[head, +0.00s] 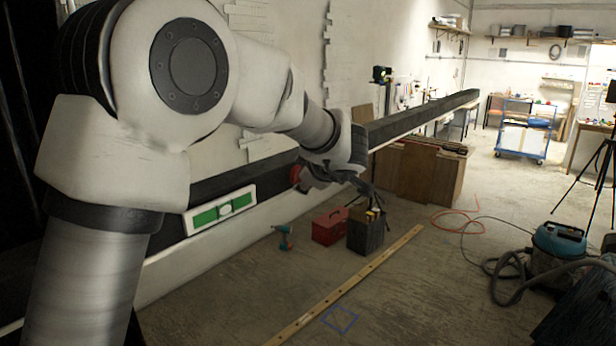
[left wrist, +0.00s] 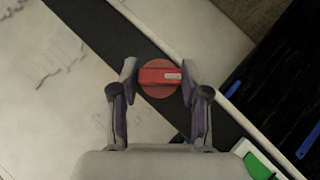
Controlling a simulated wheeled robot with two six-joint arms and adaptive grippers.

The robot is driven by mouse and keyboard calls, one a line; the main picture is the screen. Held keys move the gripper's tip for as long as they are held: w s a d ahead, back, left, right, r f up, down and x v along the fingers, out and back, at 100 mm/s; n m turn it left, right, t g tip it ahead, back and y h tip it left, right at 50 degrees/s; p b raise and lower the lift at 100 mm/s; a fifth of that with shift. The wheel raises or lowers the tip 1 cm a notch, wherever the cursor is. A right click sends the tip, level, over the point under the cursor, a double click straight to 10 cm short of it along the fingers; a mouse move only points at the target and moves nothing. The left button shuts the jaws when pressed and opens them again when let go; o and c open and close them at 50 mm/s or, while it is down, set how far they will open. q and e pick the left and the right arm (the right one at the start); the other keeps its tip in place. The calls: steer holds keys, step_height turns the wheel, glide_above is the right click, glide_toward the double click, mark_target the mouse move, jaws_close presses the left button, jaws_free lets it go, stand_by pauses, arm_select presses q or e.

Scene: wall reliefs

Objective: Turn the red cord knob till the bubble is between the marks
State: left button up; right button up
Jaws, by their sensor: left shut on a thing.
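The red knob (left wrist: 160,77) is a round disc with a raised bar and a pale mark, on a dark beam. It also shows partly in the head view (head: 296,174), behind my left gripper. My left gripper (left wrist: 158,74) is shut on the knob's bar, a finger on each side. In the wrist view the bar lies nearly level across the picture. The spirit level (head: 219,208), white-framed with a green face, sits on the beam left of the knob. A pale spot shows near its middle; I cannot make out bubble against marks. A corner of the level (left wrist: 262,165) shows in the wrist view.
The long dark beam (head: 420,117) runs along the white relief wall. On the floor are a drill (head: 284,237), a red toolbox (head: 329,226), a dark tool bag (head: 366,232) and a long wooden lath (head: 350,285). A vacuum (head: 558,250) stands at the right.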

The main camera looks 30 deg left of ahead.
arm_select(q)
steer(key=shift+r, duration=0.2)
stand_by(0.3)
steer(key=o, duration=1.1)
steer(key=shift+o, duration=0.2)
steer(key=shift+a, duration=0.1)
steer(key=shift+s, duration=0.1)
steer(key=v, duration=1.1)
steer(key=shift+d+r, duration=0.25)
